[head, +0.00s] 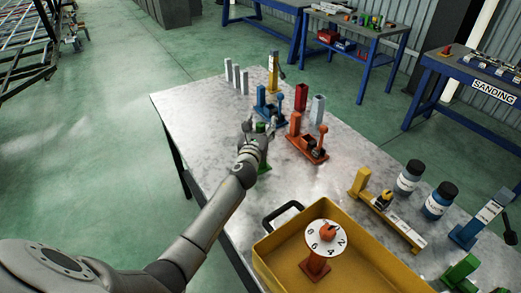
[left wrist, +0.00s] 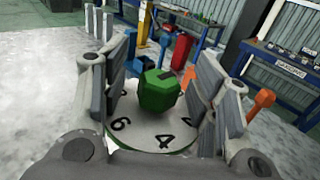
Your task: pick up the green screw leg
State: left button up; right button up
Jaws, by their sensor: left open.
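The green screw leg (head: 264,158) stands on the metal table, mostly hidden behind my left gripper in the head view. In the left wrist view, its faceted green knob (left wrist: 158,92) and white numbered dial (left wrist: 150,133) show close up. My left gripper (head: 255,128) is at the top of the leg. In the left wrist view its open fingers (left wrist: 158,85) stand on both sides of the knob, with gaps visible between fingers and knob. My right gripper is not in view.
Blue (head: 268,107) and orange (head: 308,145) legs stand close behind and right of the green one. A yellow crate (head: 268,252) holding an orange screw leg (head: 316,268) sits at the near edge. Grey posts (head: 236,76) stand at the far left corner. The table's left part is clear.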

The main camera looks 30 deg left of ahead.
pick_arm(q)
jog(key=shift+c, duration=0.4)
grip_shut()
jog(key=shift+r, duration=0.15)
